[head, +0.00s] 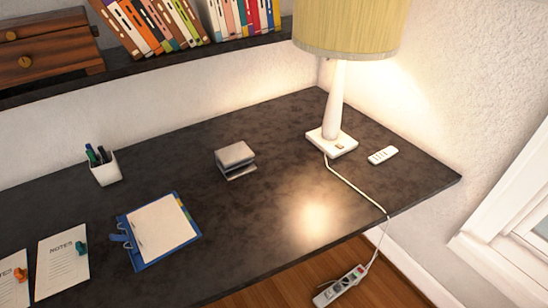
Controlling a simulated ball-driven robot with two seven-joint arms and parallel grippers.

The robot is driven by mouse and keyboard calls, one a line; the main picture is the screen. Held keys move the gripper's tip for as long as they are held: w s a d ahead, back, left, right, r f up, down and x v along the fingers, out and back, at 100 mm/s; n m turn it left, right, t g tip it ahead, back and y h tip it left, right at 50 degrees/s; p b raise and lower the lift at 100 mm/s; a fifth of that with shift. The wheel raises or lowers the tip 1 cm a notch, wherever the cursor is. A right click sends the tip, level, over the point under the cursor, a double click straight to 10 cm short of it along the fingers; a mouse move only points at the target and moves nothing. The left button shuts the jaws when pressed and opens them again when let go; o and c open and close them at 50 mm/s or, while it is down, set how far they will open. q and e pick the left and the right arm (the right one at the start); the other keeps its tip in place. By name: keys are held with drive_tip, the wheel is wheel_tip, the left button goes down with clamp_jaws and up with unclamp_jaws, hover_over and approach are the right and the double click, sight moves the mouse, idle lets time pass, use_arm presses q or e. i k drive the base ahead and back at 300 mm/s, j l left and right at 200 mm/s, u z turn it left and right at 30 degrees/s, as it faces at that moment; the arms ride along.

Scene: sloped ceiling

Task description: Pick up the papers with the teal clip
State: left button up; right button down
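The papers with the teal clip (60,272) lie flat on the dark desk at the lower left. They are white sheets headed "NOTES", and the teal clip (81,248) sits on their upper right edge. A similar set of papers with an orange clip (12,289) lies just to their left, partly cut off by the picture edge. The lower edge of the teal-clipped papers is close to the desk's front edge. Neither of my grippers is in view.
A blue clipboard (131,257) with paper lies to the right. Behind stand a white pen cup (107,172), a grey block-like item (235,157), a lamp (337,110) and a white remote (382,155). A shelf (150,68) with books runs above. The desk's right half is mostly clear.

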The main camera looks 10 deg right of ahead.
sight(63, 264)
drive_tip(key=u, duration=1.45)
